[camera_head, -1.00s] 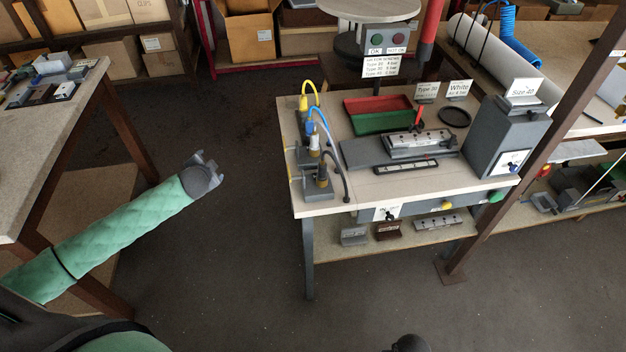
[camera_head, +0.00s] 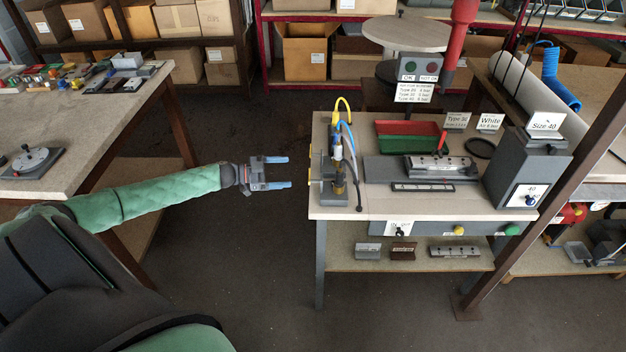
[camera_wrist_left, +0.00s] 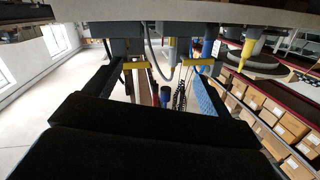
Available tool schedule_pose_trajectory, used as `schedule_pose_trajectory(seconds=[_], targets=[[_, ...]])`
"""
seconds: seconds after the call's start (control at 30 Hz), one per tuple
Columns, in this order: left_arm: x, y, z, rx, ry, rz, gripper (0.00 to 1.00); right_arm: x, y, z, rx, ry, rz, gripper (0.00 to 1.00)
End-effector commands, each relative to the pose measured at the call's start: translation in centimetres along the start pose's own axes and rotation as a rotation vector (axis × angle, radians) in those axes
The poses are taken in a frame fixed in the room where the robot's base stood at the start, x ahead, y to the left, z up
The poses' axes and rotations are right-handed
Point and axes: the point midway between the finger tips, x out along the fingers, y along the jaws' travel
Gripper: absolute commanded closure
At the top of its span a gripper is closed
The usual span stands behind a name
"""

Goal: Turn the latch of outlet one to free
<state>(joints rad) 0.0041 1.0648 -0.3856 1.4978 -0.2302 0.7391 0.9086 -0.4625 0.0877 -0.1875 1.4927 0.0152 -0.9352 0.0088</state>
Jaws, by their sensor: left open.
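The air outlets (camera_head: 334,185) stand in a row along the left edge of the bench (camera_head: 400,208), with yellow, blue and black hoses rising from them. They overlap in the head view, so I cannot tell which is outlet one or how its latch is set. My left gripper (camera_head: 284,172) is open and empty, just left of the bench edge, its blue-padded fingers pointing at the outlets and apart from them. In the left wrist view, yellow bars (camera_wrist_left: 200,62) and a blue fitting (camera_wrist_left: 165,95) show beyond the open fingers (camera_wrist_left: 150,95). My right gripper is out of view.
The bench carries a red tray (camera_head: 405,130), a green tray (camera_head: 425,145), a grey fixture (camera_head: 440,165) and a grey box (camera_head: 515,175) labelled Size 40. Another table (camera_head: 90,130) stands at left, behind my arm. Floor between the tables is clear.

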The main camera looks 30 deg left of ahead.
Motion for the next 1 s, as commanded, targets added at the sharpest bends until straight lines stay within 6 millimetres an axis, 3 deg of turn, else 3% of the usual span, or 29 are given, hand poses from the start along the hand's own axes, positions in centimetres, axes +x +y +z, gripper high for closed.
schedule_pose_trajectory(seconds=[0.2, 0.43, 1.0], targets=[[-0.3, 3.1, -2.3, -0.144, 0.109, 0.170, 0.17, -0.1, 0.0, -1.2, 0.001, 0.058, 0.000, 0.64], [0.1, 3.3, -2.6, -0.203, 0.110, 0.180, 0.17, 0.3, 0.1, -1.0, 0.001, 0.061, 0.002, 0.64], [6.4, 4.2, -3.5, -0.200, 0.110, 0.178, 0.17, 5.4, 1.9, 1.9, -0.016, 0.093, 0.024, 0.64]])
